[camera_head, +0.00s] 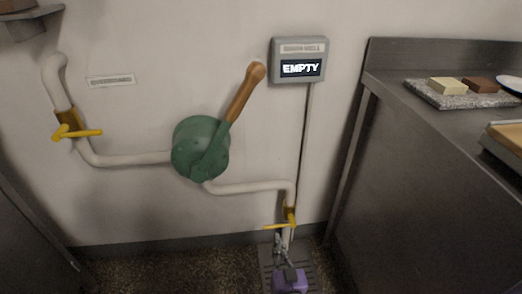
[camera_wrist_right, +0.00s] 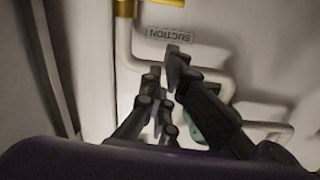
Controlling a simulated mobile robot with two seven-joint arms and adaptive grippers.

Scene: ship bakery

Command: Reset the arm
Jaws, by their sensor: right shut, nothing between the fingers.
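My right gripper (camera_head: 279,243) is low in the head view, over the floor grate and close to the yellow valve handle (camera_head: 279,226) on the lower pipe. Its fingers point up toward that valve, and I cannot tell from the picture whether they touch it. In the right wrist view the dark fingers of the gripper (camera_wrist_right: 165,83) are shut with nothing held. My left gripper is not in view.
A green hand pump (camera_head: 188,160) with a raised wooden-ended lever (camera_head: 244,95) is on the wall. White piping (camera_head: 130,160) leads to another yellow valve (camera_head: 76,132) at left. The display box (camera_head: 299,67) reads EMPTY. A steel counter (camera_head: 430,185) bounds the right side.

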